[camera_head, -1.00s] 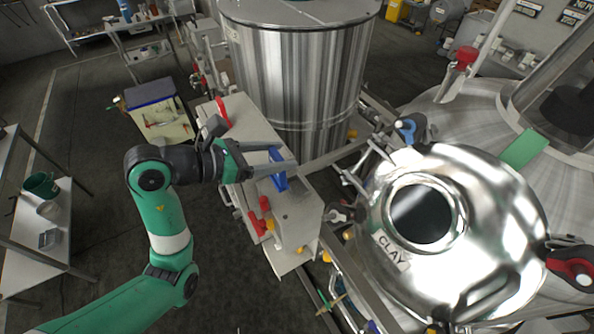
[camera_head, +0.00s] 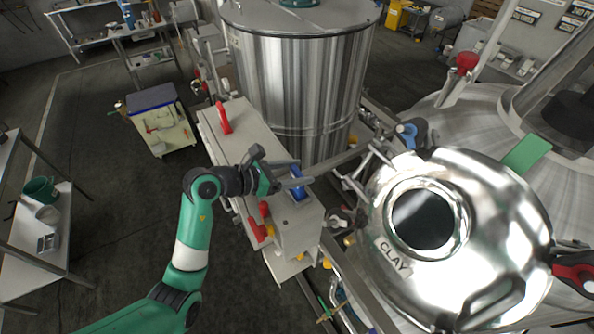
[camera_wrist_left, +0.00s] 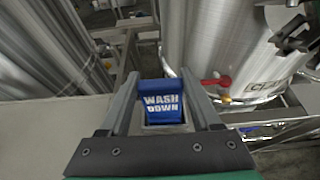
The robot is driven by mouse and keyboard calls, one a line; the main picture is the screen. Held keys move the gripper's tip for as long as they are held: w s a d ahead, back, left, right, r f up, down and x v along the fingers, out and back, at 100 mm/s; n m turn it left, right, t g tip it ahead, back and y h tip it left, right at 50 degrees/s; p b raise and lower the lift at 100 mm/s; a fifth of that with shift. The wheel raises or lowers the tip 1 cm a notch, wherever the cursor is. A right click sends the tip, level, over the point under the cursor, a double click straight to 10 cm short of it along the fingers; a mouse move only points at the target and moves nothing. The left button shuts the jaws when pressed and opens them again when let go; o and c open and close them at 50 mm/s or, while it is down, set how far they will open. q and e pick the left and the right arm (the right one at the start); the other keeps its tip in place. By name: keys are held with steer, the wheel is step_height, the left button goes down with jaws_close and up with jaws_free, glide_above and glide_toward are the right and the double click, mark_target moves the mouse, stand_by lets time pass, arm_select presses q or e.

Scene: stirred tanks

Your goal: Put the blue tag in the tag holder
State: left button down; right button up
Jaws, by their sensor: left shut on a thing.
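The blue tag (camera_head: 297,186) is between the fingers of my left gripper (camera_head: 300,176), which is shut on it. In the left wrist view the blue tag (camera_wrist_left: 162,103) stands between the two fingers, with its white words "WASH DOWN" facing the camera. The tag is over the near end of the grey cabinet (camera_head: 240,150), at a grey box-like part (camera_head: 297,222). I cannot tell for sure whether this part is the tag holder, or whether the tag's lower edge is inside it. My right gripper is not in view.
Red handles (camera_head: 223,118) stick up from the cabinet and its side. A tall steel tank (camera_head: 300,90) stands behind the cabinet. A shiny domed tank (camera_head: 480,240) marked "CLAY" stands to the right, with clamps and pipes between. The floor left of the cabinet is open.

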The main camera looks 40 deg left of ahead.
arm_select(q)
steer(key=shift+f, duration=0.1)
steer(key=shift+c, duration=0.5)
jaws_free()
steer(key=shift+f, duration=0.1)
steer(key=shift+r, duration=0.25)
steer(key=v, duration=1.2)
